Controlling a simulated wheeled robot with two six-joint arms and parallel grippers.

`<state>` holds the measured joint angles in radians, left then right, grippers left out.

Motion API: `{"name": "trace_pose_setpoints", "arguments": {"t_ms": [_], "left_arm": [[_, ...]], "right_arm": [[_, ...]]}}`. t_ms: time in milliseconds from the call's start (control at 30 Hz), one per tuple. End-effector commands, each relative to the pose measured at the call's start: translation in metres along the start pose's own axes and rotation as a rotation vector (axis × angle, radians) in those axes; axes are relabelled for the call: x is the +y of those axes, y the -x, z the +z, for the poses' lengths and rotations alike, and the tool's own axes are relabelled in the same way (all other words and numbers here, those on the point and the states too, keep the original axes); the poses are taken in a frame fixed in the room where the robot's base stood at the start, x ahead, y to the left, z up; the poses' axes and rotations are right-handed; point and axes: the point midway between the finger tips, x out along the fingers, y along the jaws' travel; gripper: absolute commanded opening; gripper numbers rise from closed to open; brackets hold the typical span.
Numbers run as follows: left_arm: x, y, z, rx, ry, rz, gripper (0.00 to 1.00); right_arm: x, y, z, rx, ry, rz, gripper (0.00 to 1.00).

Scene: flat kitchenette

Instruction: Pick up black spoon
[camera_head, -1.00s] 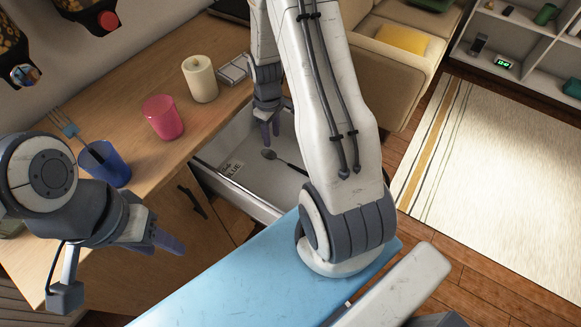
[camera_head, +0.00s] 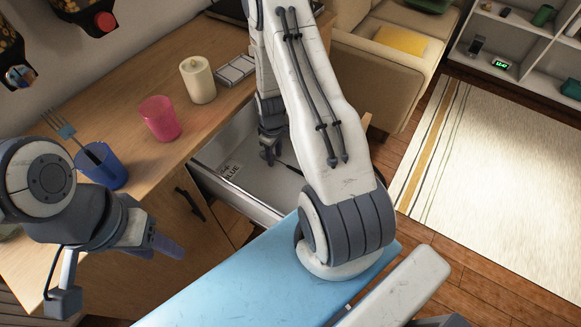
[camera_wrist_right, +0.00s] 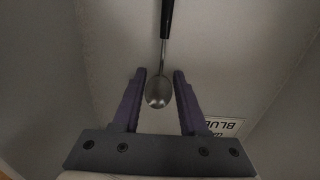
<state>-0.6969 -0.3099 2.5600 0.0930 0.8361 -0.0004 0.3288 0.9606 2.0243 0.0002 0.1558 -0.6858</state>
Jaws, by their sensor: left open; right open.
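The spoon (camera_wrist_right: 159,88) lies in the open drawer (camera_head: 240,205), with a black handle and a metal bowl. In the right wrist view its bowl is between the tips of my open right gripper (camera_wrist_right: 159,72), with a gap on each side, and its handle points away. In the head view my right gripper (camera_head: 268,158) is down inside the drawer and hides the bowl; only a short dark piece of handle shows beside it. My left gripper (camera_head: 165,245) is open and empty in front of the counter, to the left of the drawer.
On the counter (camera_head: 140,165) stand a blue cup (camera_head: 103,172) holding a fork and another utensil, a pink cup (camera_head: 160,119) and a candle (camera_head: 198,80). A label (camera_head: 231,170) lies in the drawer. The drawer walls surround my right gripper.

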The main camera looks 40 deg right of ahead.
Motion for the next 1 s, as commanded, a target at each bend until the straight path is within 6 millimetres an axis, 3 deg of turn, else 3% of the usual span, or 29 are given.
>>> {"name": "trace_pose_setpoints", "arguments": {"t_ms": [67,167,200,567,1000], "left_arm": [[0.0,0.0,0.0,0.0,0.0,0.0,0.5],[0.0,0.0,0.0,0.0,0.0,0.0,0.5],[0.0,0.0,0.0,0.0,0.0,0.0,0.5],[0.0,0.001,0.0,0.0,0.0,0.0,0.5],[0.001,0.008,0.0,0.0,0.0,0.0,0.5]], "right_arm": [[0.0,0.0,0.0,0.0,0.0,0.0,0.42],[0.0,0.0,0.0,0.0,0.0,0.0,0.04],[0.0,0.0,0.0,0.0,0.0,0.0,0.0],[0.0,0.008,0.0,0.0,0.0,0.0,0.0],[0.0,0.088,-0.001,0.002,0.0,0.002,0.0]]}}
